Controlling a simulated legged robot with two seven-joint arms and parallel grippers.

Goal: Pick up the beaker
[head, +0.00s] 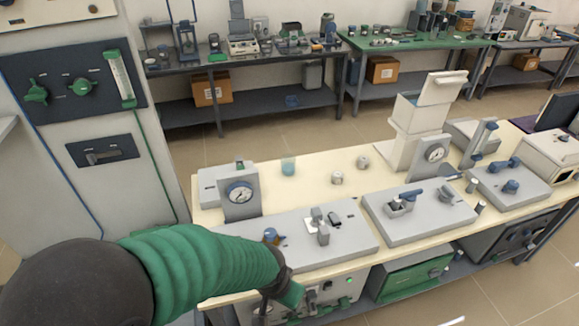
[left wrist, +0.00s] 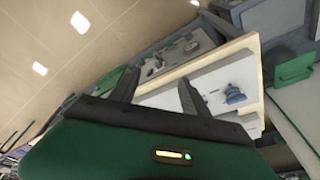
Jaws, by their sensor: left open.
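A small clear bluish beaker (head: 288,165) stands upright near the back edge of the cream table, right of a dial gauge. My left arm comes in from the lower left, and its gripper (head: 279,298) hangs at the front edge of the table, well in front of the beaker and apart from it. In the left wrist view my left gripper (left wrist: 158,92) is open, with its two dark fingers spread and nothing between them. I cannot make out the beaker in the left wrist view. My right gripper is not in view.
The dial gauge (head: 240,194) and a grey base plate (head: 330,240) with small fittings lie between my left gripper and the beaker. Small metal pots (head: 337,178) stand right of the beaker. A furnace cabinet (head: 75,110) stands at the left. A green cabinet (head: 412,278) sits under the table.

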